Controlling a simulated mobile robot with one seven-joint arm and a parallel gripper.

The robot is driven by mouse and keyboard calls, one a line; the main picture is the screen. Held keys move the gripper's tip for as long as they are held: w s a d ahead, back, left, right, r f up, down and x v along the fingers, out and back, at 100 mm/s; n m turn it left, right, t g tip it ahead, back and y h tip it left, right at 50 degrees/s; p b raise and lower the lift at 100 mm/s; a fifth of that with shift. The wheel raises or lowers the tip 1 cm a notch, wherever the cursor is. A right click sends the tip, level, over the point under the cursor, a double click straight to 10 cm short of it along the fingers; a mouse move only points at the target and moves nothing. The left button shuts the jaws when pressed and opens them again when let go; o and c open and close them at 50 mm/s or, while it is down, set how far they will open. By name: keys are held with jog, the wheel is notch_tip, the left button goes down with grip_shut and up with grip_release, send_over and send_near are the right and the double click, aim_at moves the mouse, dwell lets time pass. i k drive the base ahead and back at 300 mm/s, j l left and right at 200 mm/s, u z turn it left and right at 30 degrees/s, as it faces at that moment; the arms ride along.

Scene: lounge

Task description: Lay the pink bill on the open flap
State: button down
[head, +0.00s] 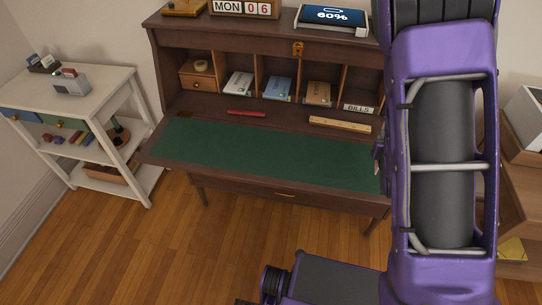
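The open flap (255,150) of the brown writing desk lies folded down flat, with a green inlay framed in dark wood. A small sign reading BILLS (359,108) stands at the front of the desk's right-hand compartment. My purple arm covers the right end of the desk and flap, so whatever lies behind it is hidden. My gripper does not show clearly anywhere in this view.
A red pen (246,113) and a wooden ruler (340,124) lie behind the green inlay. A white shelf cart (104,83) stands left. The green inlay's visible part is clear. Open shelving (522,190) stands at right.

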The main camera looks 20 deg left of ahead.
aim_at(314, 161)
jog(key=u, duration=1.15)
jog(key=l+u, duration=0.25)
jog(key=l, duration=1.6)
